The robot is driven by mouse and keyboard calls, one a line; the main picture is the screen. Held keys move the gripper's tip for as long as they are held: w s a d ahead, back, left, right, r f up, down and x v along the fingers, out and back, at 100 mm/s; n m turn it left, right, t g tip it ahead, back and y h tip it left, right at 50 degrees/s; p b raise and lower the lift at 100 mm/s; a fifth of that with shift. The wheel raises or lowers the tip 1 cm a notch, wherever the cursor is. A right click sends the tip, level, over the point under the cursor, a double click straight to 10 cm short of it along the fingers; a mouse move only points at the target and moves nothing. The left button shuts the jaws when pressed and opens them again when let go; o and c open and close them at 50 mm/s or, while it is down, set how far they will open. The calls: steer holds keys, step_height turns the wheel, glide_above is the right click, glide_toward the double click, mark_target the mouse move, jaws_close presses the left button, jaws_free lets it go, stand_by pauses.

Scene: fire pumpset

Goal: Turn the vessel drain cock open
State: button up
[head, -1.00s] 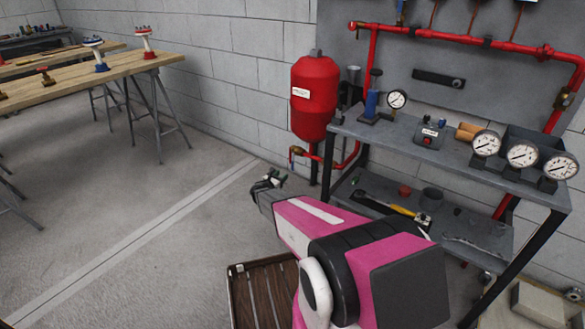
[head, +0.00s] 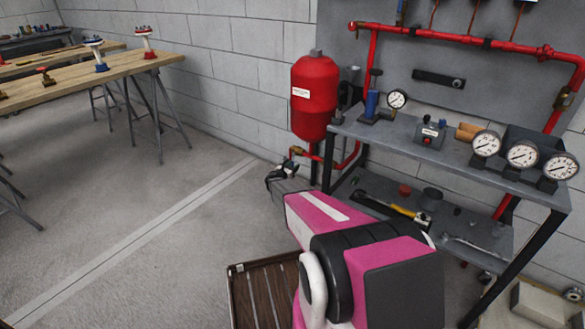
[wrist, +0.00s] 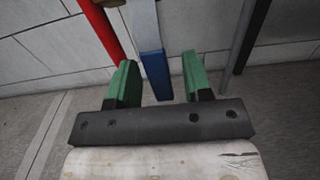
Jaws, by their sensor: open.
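The red pressure vessel (head: 314,98) stands against the block wall in the head view. Under it, brass fittings of the drain cock (head: 296,151) show at the end of a red pipe, partly hidden by my gripper (head: 281,171). In the wrist view the cock's lever, grey with a blue grip (wrist: 156,75), hangs down. My gripper (wrist: 160,68) is open, its two green fingers on either side of the blue grip. Gaps show on both sides, so no touch is visible. How deep the lever sits between the fingers is hard to tell.
A red pipe (wrist: 100,28) runs left of the lever in the wrist view. The grey steel bench (head: 470,165) with gauges stands close on the right, and a slatted crate (head: 262,292) stands below my arm. Floor to the left is clear.

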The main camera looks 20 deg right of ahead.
steer(key=shift+c, duration=0.4)
jaws_close()
